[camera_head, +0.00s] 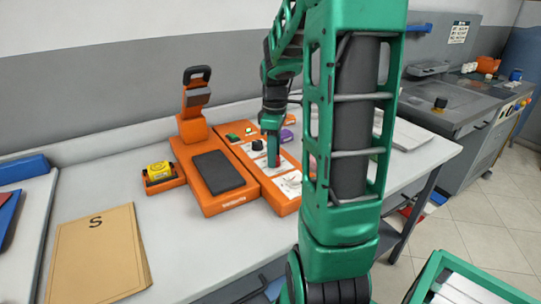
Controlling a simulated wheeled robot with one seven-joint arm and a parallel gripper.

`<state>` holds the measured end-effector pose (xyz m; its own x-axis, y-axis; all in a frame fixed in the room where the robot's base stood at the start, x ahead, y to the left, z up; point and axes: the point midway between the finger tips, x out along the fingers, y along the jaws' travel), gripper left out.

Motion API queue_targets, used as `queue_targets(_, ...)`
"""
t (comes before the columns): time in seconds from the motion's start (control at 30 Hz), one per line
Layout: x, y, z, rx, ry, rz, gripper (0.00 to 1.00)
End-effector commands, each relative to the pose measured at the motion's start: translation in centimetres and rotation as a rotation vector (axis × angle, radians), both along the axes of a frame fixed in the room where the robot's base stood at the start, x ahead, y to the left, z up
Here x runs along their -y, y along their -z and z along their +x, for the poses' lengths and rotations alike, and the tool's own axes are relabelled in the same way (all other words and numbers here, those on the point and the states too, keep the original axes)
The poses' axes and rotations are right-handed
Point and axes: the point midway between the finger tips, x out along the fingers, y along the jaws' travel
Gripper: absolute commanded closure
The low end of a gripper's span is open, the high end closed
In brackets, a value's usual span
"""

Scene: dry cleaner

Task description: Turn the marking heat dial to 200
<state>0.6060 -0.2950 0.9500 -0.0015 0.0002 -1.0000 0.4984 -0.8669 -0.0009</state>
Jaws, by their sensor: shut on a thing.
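The orange marking machine (222,198) sits on the white table, with a dark pad on its left part. Its control panel (284,205) on the right has white printed scale plates. A black knob (257,145) stands on the plate farther back. Which knob is the marking heat dial cannot be read from here.
A yellow roll in an orange holder (159,173) stands left of the machine. A brown envelope marked S (97,255) lies at the front left. A purple object (287,135) is behind my gripper.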

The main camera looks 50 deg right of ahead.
Motion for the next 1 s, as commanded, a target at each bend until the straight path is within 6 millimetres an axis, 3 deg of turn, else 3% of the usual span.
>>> queue_targets(0.37,0.13,-0.06,0.09,0.003,0.180,-0.001,0.91)
queue_targets(1.0,0.15,-0.08,0.06,0.003,0.782,-0.001,0.91)
